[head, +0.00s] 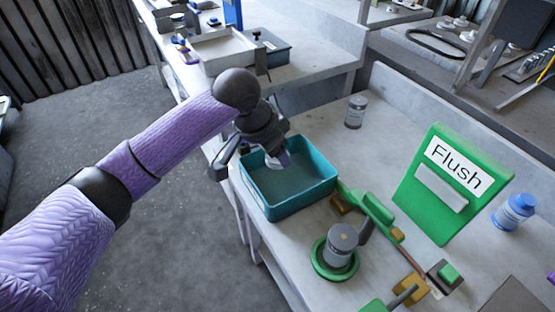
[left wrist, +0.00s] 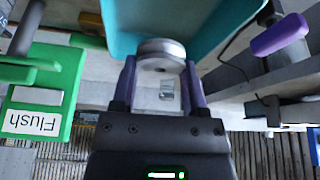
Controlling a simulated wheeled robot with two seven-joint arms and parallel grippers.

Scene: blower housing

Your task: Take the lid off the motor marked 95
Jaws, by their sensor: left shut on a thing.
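My left gripper (head: 279,154) is over the far left part of a teal bin (head: 264,200). It is shut on a round silver lid (left wrist: 160,47), which sits between the purple fingertips in the left wrist view, by the bin's teal wall (left wrist: 122,22). In the head view the lid is mostly hidden by the gripper. A grey cylindrical motor (head: 341,246) stands upright in a round green holder (head: 322,262) on the bench. I cannot read a number on it. My right gripper is not in view.
A small grey labelled canister (head: 355,111) stands behind the bin. A green "Flush" panel (head: 430,205) and a blue-capped bottle (head: 513,212) are at the right. Green and brown fixture parts (head: 378,210) lie right of the bin. The bench behind the bin is mostly clear.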

